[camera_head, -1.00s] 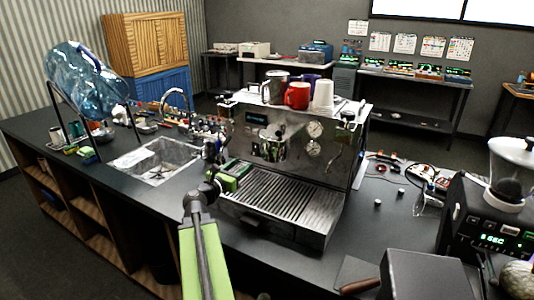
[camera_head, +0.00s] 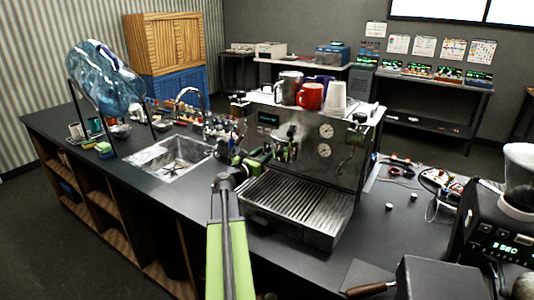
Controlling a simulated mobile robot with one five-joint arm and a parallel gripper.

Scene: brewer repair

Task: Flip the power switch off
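The silver espresso machine (camera_head: 352,165) stands on the dark counter, with a small lit display (camera_head: 268,119) at the upper left of its front and two round gauges at the right. I cannot make out a power switch; it is too small or hidden. My green and dark arm reaches up from the bottom middle. My gripper (camera_head: 262,155) is in front of the machine's left side, above the left end of the drip tray (camera_head: 295,203). It is small and dark against the machine, so I cannot tell its finger opening or whether it touches anything.
Mugs, including a red one (camera_head: 309,97), and stacked cups (camera_head: 336,95) stand on the machine. A sink (camera_head: 168,158) and a tilted water bottle (camera_head: 105,80) are at left. A grinder (camera_head: 505,230) and a dark box (camera_head: 440,278) are at right. Loose wiring (camera_head: 435,185) lies behind.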

